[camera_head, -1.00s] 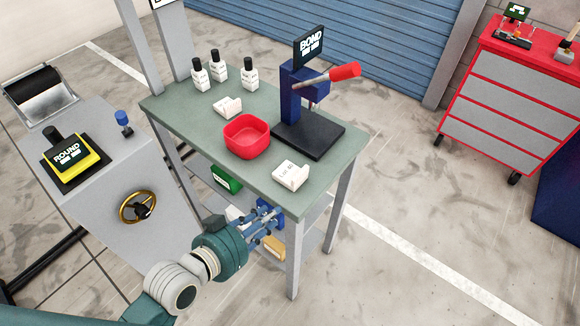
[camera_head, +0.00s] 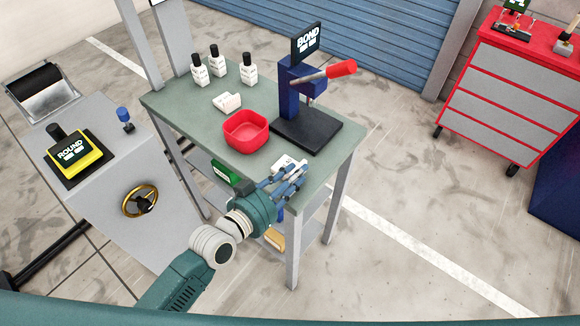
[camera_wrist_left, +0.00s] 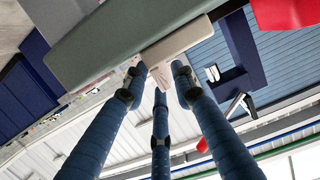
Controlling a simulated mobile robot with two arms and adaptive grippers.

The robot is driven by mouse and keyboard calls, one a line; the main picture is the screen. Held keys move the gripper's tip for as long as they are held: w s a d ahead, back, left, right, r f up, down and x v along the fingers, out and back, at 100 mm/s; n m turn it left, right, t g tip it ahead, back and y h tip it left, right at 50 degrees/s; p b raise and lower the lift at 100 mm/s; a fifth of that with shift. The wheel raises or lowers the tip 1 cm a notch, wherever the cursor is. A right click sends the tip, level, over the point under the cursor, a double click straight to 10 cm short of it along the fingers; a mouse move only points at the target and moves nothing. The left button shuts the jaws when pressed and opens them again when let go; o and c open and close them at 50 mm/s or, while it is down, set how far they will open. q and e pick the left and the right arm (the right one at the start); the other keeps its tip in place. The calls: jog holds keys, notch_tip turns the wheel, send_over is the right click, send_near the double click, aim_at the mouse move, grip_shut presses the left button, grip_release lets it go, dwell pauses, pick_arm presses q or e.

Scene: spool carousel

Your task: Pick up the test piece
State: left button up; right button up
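A white block (camera_head: 284,161) with a printed label, which I take for the test piece, lies at the front edge of the grey-green bench (camera_head: 335,163). My left gripper (camera_head: 294,169) is at that edge, its blue fingers partly hiding the block. In the left wrist view the block (camera_wrist_left: 180,42) shows just beyond the spread fingertips (camera_wrist_left: 158,75). The fingers look open, with nothing held. Whether a fingertip touches the block I cannot tell. My right gripper is not in view.
A red bowl (camera_head: 246,131) stands behind and left of the block. A bonding press (camera_head: 290,90) with a red-handled lever stands behind it. Another white piece (camera_head: 227,102) and several white bottles (camera_head: 217,62) are farther back. Lower shelves hold boxes.

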pick_arm(q)
jog(key=shift+w+d+f, duration=0.1)
jog(key=shift+w+d, duration=0.25)
jog(key=shift+w, duration=0.25)
jog(key=shift+w+d+f, duration=0.2)
jog(key=shift+w+d, duration=0.1)
jog(key=shift+w, duration=0.1)
jog(key=shift+s, duration=0.1)
grip_shut()
jog(key=shift+r, duration=0.1)
